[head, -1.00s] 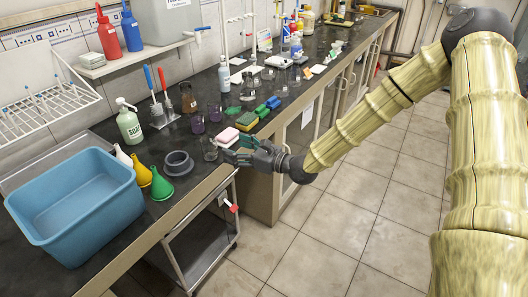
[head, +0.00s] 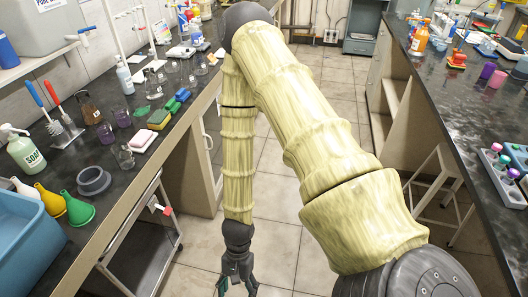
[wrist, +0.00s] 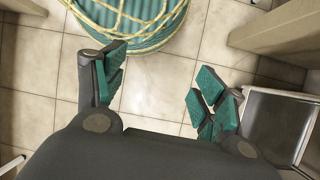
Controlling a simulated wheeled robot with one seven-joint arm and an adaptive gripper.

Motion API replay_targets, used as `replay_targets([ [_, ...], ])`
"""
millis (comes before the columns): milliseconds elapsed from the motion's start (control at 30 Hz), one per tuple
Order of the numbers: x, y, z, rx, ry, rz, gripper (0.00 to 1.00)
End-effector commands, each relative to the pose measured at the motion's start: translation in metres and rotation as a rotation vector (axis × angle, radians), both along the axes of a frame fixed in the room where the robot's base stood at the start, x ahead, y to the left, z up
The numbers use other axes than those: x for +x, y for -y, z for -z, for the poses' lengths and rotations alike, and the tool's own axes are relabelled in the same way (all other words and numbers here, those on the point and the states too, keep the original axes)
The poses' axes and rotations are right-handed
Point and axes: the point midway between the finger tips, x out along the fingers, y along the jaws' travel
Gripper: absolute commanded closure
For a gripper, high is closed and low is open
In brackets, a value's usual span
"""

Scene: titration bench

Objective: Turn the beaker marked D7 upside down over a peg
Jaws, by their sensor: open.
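My gripper (head: 237,284) hangs low over the tiled floor, clear of the bench. In the wrist view its two fingers stand apart with nothing between them (wrist: 160,90). A clear beaker (head: 124,157) stands upright near the left bench's front edge, beside the sponges. Two beakers with purple contents (head: 105,133) (head: 123,118) stand behind it. More clear glassware (head: 143,91) stands farther along. I cannot read D7 on any of them. No peg shows clearly in the current views.
Left of the clear beaker are a grey ring (head: 93,181), coloured funnels (head: 78,208), a soap bottle (head: 24,150) and a blue basin (head: 25,235). Pink and green sponges (head: 143,140) lie to its right. A cart (head: 140,245) stands below. Another bench (head: 470,110) runs along the right.

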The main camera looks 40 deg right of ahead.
Motion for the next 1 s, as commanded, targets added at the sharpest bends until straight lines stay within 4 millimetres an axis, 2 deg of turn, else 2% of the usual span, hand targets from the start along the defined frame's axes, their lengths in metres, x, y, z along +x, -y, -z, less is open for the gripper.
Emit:
replay_targets([
  [33, -0.017, 0.013, 0.009, -0.048, 0.013, -0.097, 0.29],
  [100, -0.032, 0.03, 0.02, -0.106, 0.047, -0.23, 0.29],
  [200, -0.047, 0.05, 0.032, -0.165, 0.11, -0.414, 0.29],
  [333, -0.056, 0.064, 0.043, -0.202, 0.216, -0.637, 0.29],
  [500, -0.06, 0.062, 0.05, -0.186, 0.356, -0.849, 0.29],
  [600, -0.061, 0.056, 0.051, -0.166, 0.413, -0.92, 0.29],
  [1000, -0.061, 0.051, 0.052, -0.146, 0.458, -0.964, 0.29],
])
